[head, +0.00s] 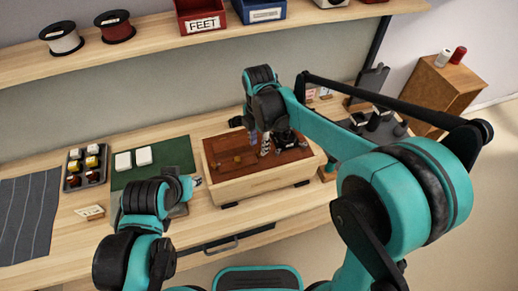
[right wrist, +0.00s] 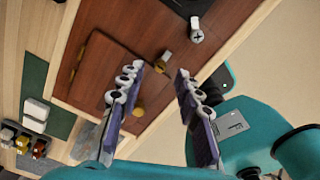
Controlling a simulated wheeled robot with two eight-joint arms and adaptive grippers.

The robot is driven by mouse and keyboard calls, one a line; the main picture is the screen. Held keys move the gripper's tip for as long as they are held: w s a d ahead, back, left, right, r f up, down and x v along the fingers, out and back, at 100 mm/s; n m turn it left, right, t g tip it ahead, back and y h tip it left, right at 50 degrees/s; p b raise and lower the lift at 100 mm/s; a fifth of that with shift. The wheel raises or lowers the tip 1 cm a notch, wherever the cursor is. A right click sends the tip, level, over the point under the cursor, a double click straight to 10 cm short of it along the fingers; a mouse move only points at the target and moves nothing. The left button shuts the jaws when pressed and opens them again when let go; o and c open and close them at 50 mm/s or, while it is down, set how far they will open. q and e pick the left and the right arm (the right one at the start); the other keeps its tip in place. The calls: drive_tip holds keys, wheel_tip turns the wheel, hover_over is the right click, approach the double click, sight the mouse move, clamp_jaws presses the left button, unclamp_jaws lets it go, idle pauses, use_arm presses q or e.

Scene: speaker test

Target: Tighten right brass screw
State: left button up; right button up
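The wooden box (head: 262,184) stands on the workbench with a red-brown top panel (head: 218,151). My right gripper (head: 268,148) points down over the right part of the panel. In the right wrist view its fingers (right wrist: 157,72) are apart, with nothing held; the right brass screw shows beyond the gap. My left gripper (head: 192,184) is low, left of the box; its fingers are unclear.
A green mat (head: 178,155) with white blocks (head: 143,156) and a dark tray (head: 72,180) lie left of the box. A shelf (head: 165,40) runs above.

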drive_tip(key=shift+f, duration=1.25)
clamp_jaws()
